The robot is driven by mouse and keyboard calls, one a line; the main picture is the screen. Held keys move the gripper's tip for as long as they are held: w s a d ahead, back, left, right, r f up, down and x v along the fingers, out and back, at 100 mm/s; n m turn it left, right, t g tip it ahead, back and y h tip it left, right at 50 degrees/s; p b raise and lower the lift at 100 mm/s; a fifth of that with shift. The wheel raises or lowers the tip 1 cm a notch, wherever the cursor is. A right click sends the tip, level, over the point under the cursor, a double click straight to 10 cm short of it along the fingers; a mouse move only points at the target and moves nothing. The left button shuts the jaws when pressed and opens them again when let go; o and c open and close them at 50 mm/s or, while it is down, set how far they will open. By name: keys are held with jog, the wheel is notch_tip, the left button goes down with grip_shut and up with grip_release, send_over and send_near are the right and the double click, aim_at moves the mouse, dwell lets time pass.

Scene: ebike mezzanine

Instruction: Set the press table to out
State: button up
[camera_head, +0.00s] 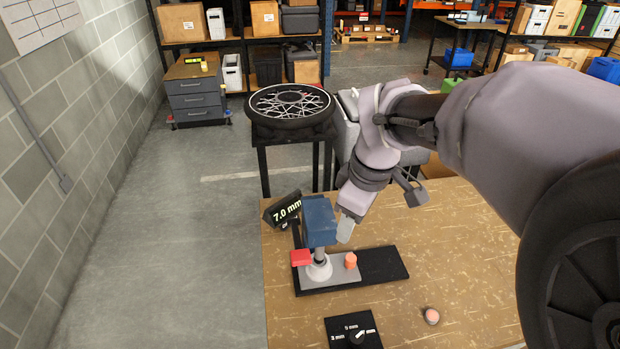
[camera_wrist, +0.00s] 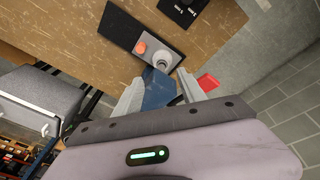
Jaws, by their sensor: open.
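The press has a blue head (camera_head: 319,221) above a pale round post (camera_head: 319,268). Under it a grey plate (camera_head: 341,272) lies on a long black base (camera_head: 383,264), toward the base's left end. An orange knob (camera_head: 351,260) stands on the plate, and a red block (camera_head: 300,257) is at the left. A tilted display (camera_head: 283,209) reads 7.0 mm. My gripper (camera_head: 347,226) is open, just right of the blue head. In the wrist view my gripper (camera_wrist: 160,92) has its fingers spread, with the blue head showing between them and the orange knob (camera_wrist: 140,47) beyond, apart from them.
A black dial panel (camera_head: 353,333) marked in mm lies at the table's front, with a small pinkish round thing (camera_head: 431,316) to its right. The wooden tabletop (camera_head: 460,230) is clear at right. A spoked wheel (camera_head: 291,105) lies on a black stand behind. Open floor lies left.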

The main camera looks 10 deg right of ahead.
aim_at(351, 257)
jog(key=w+d+f+n+g+p, duration=0.2)
jog(key=w+d+f+n, duration=0.25)
jog(key=w+n, duration=0.35)
jog(key=shift+h, duration=0.3)
notch_tip(351, 257, down, 19)
jog(key=b, duration=0.6)
jog(key=shift+a, duration=0.15)
jog(key=shift+r, duration=0.1)
grip_shut()
